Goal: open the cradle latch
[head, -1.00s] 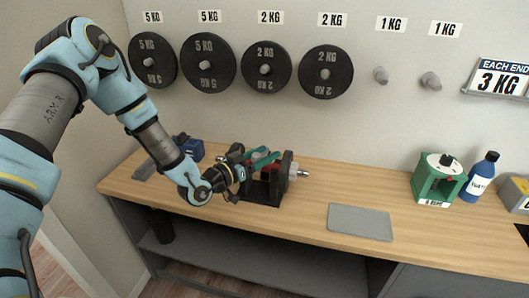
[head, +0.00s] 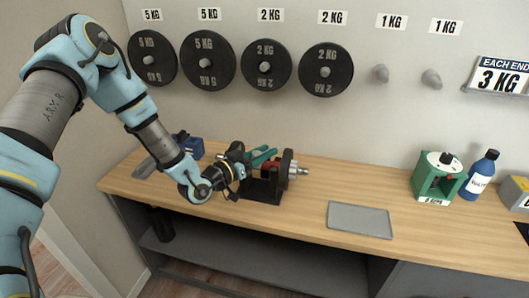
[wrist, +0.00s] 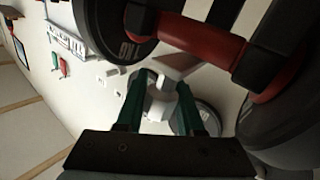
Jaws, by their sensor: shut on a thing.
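The black cradle (head: 262,192) stands on the wooden bench and holds a dumbbell with a red handle (head: 271,166) and a dark end plate (head: 287,170). My gripper (head: 270,154) has teal fingers and reaches in from the left, just above the cradle. In the wrist view my gripper (wrist: 160,92) has its fingers a little apart, with a small pale piece (wrist: 158,108) between them. It looks like the cradle latch, though its shape is hard to make out. The red handle (wrist: 195,38) and dark plates cross the top right of the wrist view.
A grey tray (head: 360,220) lies right of the cradle. A green stand (head: 437,180) and a blue bottle (head: 479,176) are further right. A blue object (head: 190,147) sits behind my wrist. Weight plates (head: 266,67) hang on the wall. The bench between cradle and tray is clear.

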